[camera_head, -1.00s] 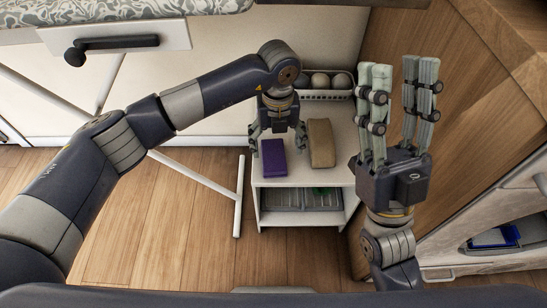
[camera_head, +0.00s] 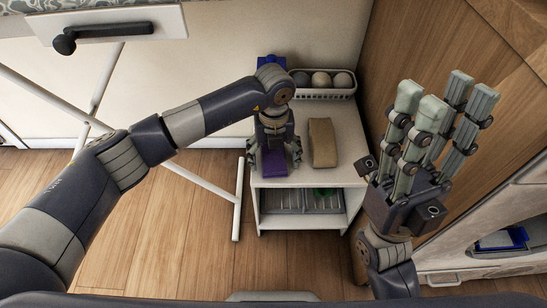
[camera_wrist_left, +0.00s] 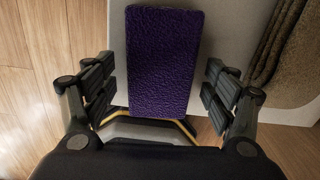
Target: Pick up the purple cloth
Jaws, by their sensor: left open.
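The purple cloth (camera_head: 274,162) is a folded block on the left part of the white shelf top. In the left wrist view the purple cloth (camera_wrist_left: 163,60) lies between the spread fingers of my left gripper (camera_wrist_left: 160,92). In the head view my left gripper (camera_head: 271,150) is above the cloth and hides part of it. My right gripper (camera_head: 442,120) is raised at the right, fingers spread, open and empty.
A brown folded cloth (camera_head: 322,143) lies right of the purple one. A white basket with several balls (camera_head: 321,82) stands at the back, beside a blue object (camera_head: 271,62). The shelf's lower level (camera_head: 300,200) holds a grey rack. A wooden panel (camera_head: 420,60) rises at the right.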

